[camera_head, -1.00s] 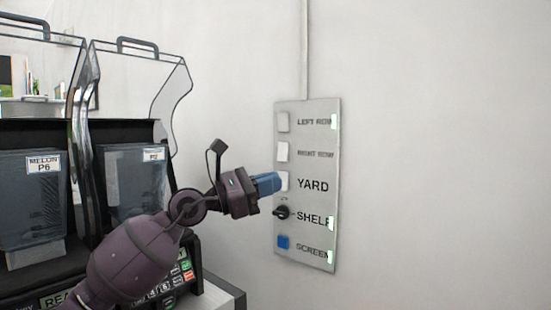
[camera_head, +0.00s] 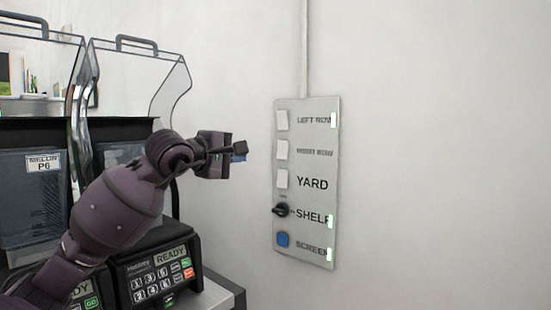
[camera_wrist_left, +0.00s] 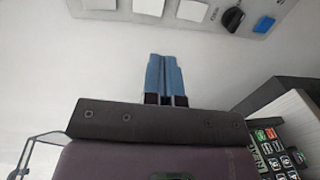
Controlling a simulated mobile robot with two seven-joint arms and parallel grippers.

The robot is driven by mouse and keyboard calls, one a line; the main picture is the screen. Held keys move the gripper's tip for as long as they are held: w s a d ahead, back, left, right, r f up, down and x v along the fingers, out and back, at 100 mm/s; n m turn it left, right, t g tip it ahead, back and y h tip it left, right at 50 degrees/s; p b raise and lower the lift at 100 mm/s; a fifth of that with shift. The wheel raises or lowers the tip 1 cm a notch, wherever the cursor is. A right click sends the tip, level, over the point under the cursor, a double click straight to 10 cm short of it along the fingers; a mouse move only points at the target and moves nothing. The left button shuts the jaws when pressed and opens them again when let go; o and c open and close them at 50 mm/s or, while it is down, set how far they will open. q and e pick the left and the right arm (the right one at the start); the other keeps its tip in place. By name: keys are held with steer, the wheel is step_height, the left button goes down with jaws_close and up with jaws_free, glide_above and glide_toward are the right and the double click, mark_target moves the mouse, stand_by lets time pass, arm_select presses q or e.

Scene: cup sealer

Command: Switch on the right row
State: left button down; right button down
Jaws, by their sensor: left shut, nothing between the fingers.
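A grey switch panel (camera_head: 319,165) is on the wall, with labels from top to bottom LEFT ROW, RIGHT ROW, YARD, SHELF and SCREEN. The white RIGHT ROW switch (camera_head: 281,150) is second from the top. Green lights show beside LEFT ROW, SHELF and SCREEN; none shows beside RIGHT ROW or YARD. My left gripper (camera_head: 240,149) is left of the panel, about level with the RIGHT ROW switch and apart from it. Its blue fingers (camera_wrist_left: 163,77) are together and empty in the left wrist view, with the panel (camera_wrist_left: 262,12) along the top. My right gripper is not in view.
The black SHELF knob (camera_head: 281,210) and blue SCREEN button (camera_head: 283,240) are lower on the panel. Sealing machines with keypads (camera_head: 160,284) and clear covers (camera_head: 140,80) stand at left. The wall right of the panel is bare.

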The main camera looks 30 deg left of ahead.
mark_target(281, 157)
arm_select(q)
steer(key=shift+w, duration=0.1)
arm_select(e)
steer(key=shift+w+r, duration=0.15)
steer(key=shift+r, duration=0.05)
